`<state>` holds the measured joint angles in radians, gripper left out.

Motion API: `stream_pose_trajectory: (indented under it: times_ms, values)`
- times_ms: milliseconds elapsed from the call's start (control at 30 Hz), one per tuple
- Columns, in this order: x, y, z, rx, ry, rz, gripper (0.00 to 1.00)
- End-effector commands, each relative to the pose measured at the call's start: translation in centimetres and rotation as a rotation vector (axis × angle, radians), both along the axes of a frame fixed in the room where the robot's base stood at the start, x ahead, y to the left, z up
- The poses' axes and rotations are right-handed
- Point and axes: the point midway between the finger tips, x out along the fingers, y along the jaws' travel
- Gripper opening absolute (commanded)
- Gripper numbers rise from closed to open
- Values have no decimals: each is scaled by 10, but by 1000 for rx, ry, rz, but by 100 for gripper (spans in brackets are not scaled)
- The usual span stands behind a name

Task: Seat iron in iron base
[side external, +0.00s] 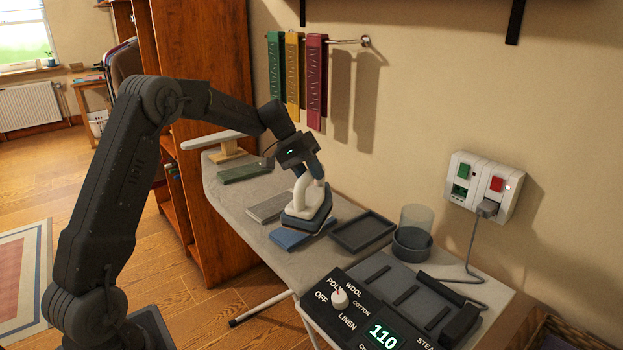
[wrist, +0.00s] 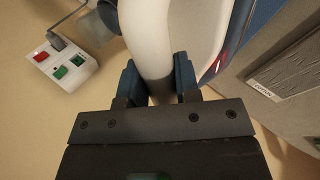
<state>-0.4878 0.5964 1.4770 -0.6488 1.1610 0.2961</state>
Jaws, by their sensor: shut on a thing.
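The iron (side external: 308,214) has a white looped handle and a dark soleplate body. My gripper (side external: 306,177) is shut on the handle from above, and its blue finger pads (wrist: 160,80) sit either side of the white handle (wrist: 150,38) in the wrist view. The iron is over the blue folded cloth (side external: 289,239) on the ironing board; I cannot tell whether it touches it. The iron base (side external: 392,281), a dark ridged stand, is at the board's near right end, beside the control panel (side external: 352,318) with a dial and a display reading 110. No iron is on it.
A shallow dark tray (side external: 362,232) and a clear cylinder in a dark holder (side external: 412,243) stand between iron and base. Grey (side external: 270,207) and green (side external: 244,172) cloths lie farther back. A cord runs from the wall socket box (side external: 485,186) to the base's right side.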

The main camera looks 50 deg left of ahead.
Motion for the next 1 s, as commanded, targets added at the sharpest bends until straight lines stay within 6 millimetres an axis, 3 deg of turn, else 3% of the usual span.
stream_pose_trajectory:
  times_ms: [400,1000]
  values:
    - [20,-110,3,-1,-11,398,0]
    - [27,-217,20,-3,-16,793,0]
